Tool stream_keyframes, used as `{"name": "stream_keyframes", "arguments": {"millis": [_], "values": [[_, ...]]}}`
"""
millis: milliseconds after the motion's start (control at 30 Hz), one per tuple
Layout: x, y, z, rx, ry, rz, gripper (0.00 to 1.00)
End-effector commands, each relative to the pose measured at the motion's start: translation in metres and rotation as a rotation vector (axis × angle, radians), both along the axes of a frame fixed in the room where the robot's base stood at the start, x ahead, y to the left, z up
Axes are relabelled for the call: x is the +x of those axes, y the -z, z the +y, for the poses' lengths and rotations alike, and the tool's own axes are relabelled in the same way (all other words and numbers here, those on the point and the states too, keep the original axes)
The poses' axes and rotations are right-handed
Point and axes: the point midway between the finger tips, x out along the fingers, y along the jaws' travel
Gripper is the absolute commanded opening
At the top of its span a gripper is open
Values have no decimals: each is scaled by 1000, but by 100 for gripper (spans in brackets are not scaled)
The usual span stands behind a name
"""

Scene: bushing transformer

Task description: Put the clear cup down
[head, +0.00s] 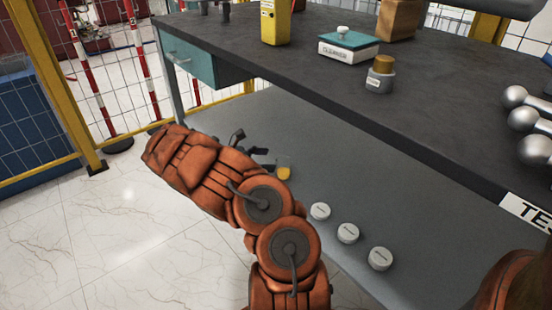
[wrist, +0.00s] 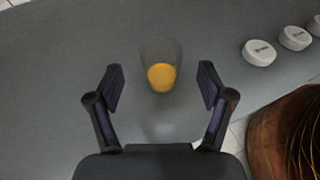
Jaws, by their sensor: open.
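The clear cup (wrist: 160,62) stands on the grey lower shelf of the workbench, with orange-yellow content at its bottom. In the head view the cup (head: 284,173) shows small beside my arm, partly hidden. My gripper (wrist: 160,84) is open, with one finger on each side and the cup just ahead of and between the fingertips. Gaps show between the cup and both fingers. In the head view my gripper (head: 262,160) is mostly hidden behind my orange arm.
Several items bear on movement: three white round lidded containers (head: 348,233) line the shelf (head: 240,120) to the right. The dark tabletop (head: 440,110) above holds a yellow box (head: 276,22), a cleaner box (head: 348,47) and a small jar (head: 380,75). The shelf left of the cup is clear.

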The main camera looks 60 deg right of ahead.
Motion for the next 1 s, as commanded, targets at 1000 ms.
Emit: {"name": "stream_keyframes", "arguments": {"millis": [1000], "values": [[16,-73,71,-62,103,-121,80]]}}
